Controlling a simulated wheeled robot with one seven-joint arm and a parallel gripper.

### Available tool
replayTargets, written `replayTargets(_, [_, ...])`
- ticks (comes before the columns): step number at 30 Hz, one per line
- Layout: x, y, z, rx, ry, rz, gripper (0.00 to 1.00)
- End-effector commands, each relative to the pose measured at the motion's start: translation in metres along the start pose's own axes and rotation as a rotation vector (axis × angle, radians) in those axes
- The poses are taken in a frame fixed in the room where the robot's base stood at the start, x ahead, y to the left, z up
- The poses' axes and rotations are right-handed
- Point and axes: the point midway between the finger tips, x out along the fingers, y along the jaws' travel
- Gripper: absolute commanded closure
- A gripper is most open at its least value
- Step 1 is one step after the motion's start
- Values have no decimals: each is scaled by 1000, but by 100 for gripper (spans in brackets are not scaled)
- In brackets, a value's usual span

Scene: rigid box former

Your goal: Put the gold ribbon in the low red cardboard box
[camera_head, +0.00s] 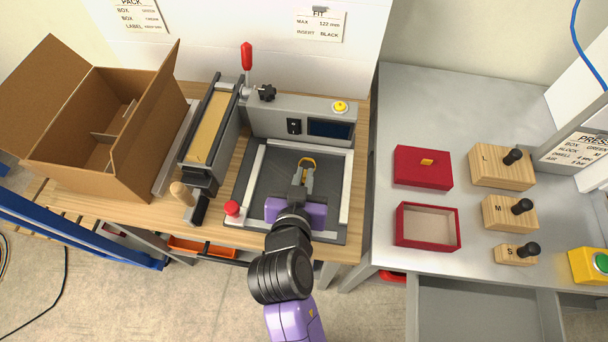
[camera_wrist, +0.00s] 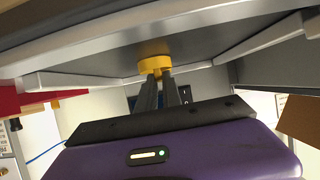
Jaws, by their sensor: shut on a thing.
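My gripper (camera_head: 306,167) is over the dark bed of the forming machine on the wooden bench, shut on a small gold-yellow rounded thing (camera_head: 309,161) that looks like the gold ribbon. In the wrist view the same gold ribbon (camera_wrist: 154,64) sits between the fingertips (camera_wrist: 160,78), close to a grey surface; I cannot tell whether it touches it. The low red cardboard box (camera_head: 427,246) lies open on the grey table to the right, with a pale, empty-looking inside. My gripper is well left of it.
A closed-looking red piece (camera_head: 415,178) with a small gold tab lies behind the red box. Wooden blocks with black knobs (camera_head: 500,167) stand right of it. The forming machine has a red knob (camera_head: 232,208) and upright back panel (camera_head: 270,122). A brown carton (camera_head: 75,150) stands left. An open drawer (camera_head: 485,310) juts out in front.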

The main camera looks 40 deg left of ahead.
Motion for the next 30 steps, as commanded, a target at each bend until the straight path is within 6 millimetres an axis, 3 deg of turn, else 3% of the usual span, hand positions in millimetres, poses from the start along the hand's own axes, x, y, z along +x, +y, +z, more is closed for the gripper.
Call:
replayTargets(1, [1,0,2,0,0,0,89])
replayTargets(4, [0,0,1,0,0,0,69])
replayTargets(17, [-4,0,-2,0,0,0,69])
replayTargets(30, [-86,-1,0,2,-1,-1,69])
